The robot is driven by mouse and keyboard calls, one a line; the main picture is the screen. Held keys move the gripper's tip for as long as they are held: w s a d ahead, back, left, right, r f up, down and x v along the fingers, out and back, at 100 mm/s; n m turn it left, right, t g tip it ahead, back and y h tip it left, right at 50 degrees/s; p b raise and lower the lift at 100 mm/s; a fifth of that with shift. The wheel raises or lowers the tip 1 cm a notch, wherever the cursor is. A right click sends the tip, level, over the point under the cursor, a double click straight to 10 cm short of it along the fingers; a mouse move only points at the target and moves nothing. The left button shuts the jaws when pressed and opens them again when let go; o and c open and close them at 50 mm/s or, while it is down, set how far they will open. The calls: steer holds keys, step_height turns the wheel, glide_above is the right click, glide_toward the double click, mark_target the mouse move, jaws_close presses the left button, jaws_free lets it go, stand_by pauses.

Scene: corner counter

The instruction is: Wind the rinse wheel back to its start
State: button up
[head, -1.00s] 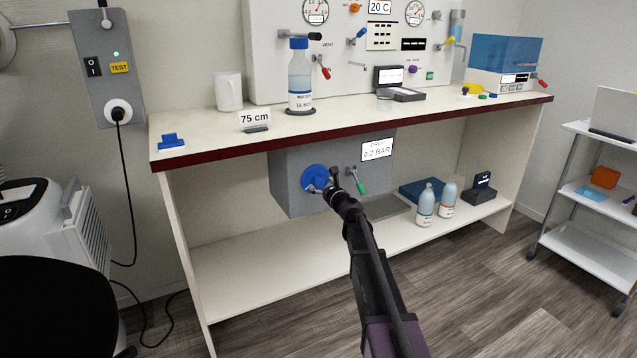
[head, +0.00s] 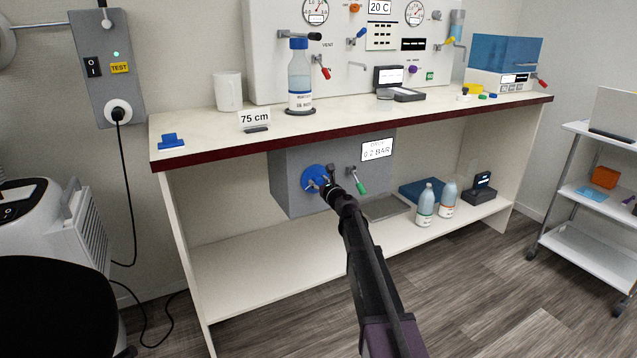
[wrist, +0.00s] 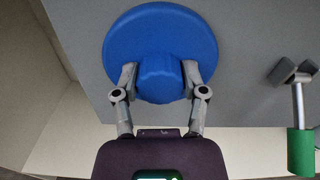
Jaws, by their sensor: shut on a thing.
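The blue wheel (head: 313,178) sits on the front of a grey box (head: 287,200) under the counter. It also shows in the wrist view (wrist: 160,30) as a round disc with a ridged hub (wrist: 160,80) at its middle. My gripper (wrist: 160,82) is shut on this hub, one finger on each side. In the head view my gripper (head: 322,186) reaches the wheel from the lower right and covers part of it. No mark telling the wheel's turn is legible.
A green-handled lever (head: 361,187) is on the box right of the wheel; its green grip (wrist: 301,152) shows in the wrist view. A label (head: 377,150) reads 0.2 BAR. The counter edge (head: 350,132) overhangs above. Bottles (head: 427,204) stand on the lower shelf, right.

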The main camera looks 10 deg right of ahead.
steer(key=shift+w+n, duration=0.1)
steer(key=shift+n, duration=0.3)
steer(key=n, duration=0.5)
steer(key=shift+a, duration=0.15)
steer(key=n, duration=0.5)
steer(key=shift+f+n, duration=0.1)
steer(key=shift+n, duration=0.2)
steer(key=n, duration=0.5)
steer(key=shift+f, duration=0.1)
steer(key=n, duration=0.5)
steer(key=shift+w, duration=0.1)
steer(key=o, duration=1.1)
steer(key=shift+n, duration=0.3)
steer(key=shift+o, duration=0.2)
steer(key=shift+s+f+b, duration=0.1)
steer(key=shift+s+b, duration=0.15)
steer(key=shift+b, duration=0.05)
